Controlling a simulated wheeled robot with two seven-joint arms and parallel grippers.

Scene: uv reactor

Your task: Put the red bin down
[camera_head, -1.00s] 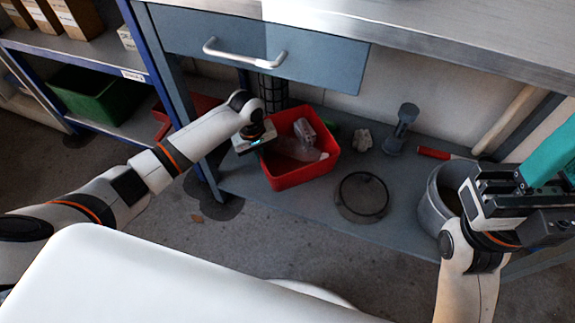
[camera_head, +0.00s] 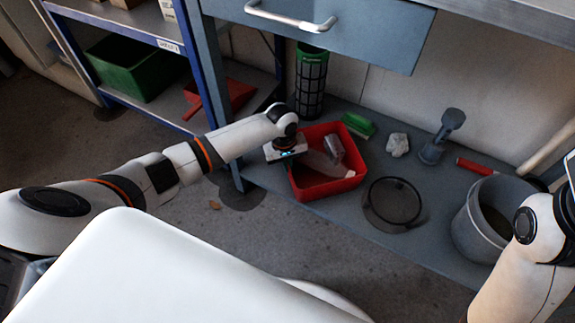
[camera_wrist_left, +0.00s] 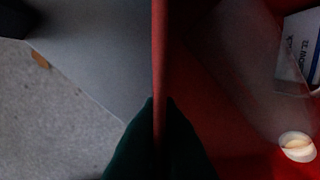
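The red bin (camera_head: 318,190) is at the front left of the grey lower shelf of the bench and looks level. I cannot tell whether its base fully touches the shelf. A clear bottle (camera_head: 322,166) and a greyish clear item (camera_head: 334,147) lie inside it. My left gripper (camera_head: 290,157) is at the bin's left wall. In the left wrist view, the red wall (camera_wrist_left: 159,60) runs between the two dark fingertips (camera_wrist_left: 160,135), which close against it from both sides. My right forearm shows at the lower right, but its gripper is out of the frame.
On the shelf are a dark round sieve (camera_head: 392,203), a grey bucket (camera_head: 487,222), a green brush (camera_head: 358,125), a crumpled white piece (camera_head: 397,145) and a grey tool (camera_head: 440,137). A black mesh cylinder (camera_head: 311,82) stands behind the bin. A drawer (camera_head: 330,35) overhangs it.

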